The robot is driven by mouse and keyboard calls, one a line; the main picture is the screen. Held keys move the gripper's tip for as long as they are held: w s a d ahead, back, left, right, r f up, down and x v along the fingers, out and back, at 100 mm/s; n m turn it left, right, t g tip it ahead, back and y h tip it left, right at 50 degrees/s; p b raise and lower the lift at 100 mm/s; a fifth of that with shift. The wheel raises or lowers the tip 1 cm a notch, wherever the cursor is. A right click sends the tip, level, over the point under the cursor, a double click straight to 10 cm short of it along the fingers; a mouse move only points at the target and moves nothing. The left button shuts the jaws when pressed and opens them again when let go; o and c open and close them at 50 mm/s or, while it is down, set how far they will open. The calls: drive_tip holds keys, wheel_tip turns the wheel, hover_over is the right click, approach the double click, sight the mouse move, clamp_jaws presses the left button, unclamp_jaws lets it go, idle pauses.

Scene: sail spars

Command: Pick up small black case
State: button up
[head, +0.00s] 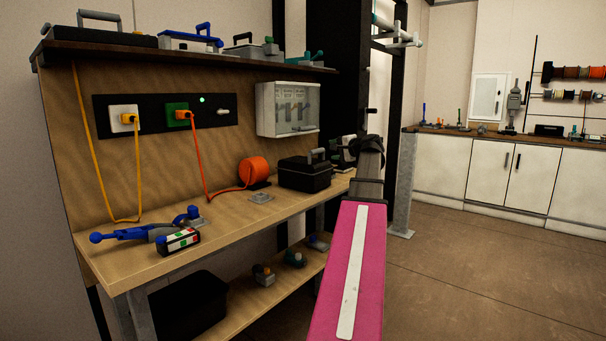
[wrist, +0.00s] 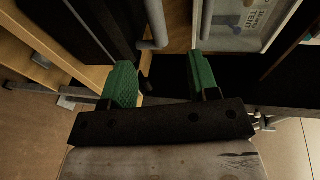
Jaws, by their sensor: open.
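A small black case (head: 305,174) with a raised handle stands upright on the workbench, near its right end. My pink arm reaches forward at the right of the bench, and my gripper (head: 368,146) is at its far end, right of the case and apart from it. In the wrist view my gripper (wrist: 162,80) has its two green fingers spread, with nothing held between them.
The workbench (head: 235,218) also holds an orange reel (head: 254,170), a blue-handled tool (head: 130,233) and a small striped box (head: 178,242). A clear-fronted wall cabinet (head: 287,108) hangs above the case. Toolboxes line the upper shelf (head: 180,53). Floor at right is clear.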

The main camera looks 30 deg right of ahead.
sight(320, 151)
drive_tip(key=x, duration=1)
drive_tip(key=shift+w+a+f, duration=0.15)
drive_tip(key=shift+w, duration=0.05)
drive_tip(key=shift+c, duration=0.3)
clamp_jaws()
idle(0.9)
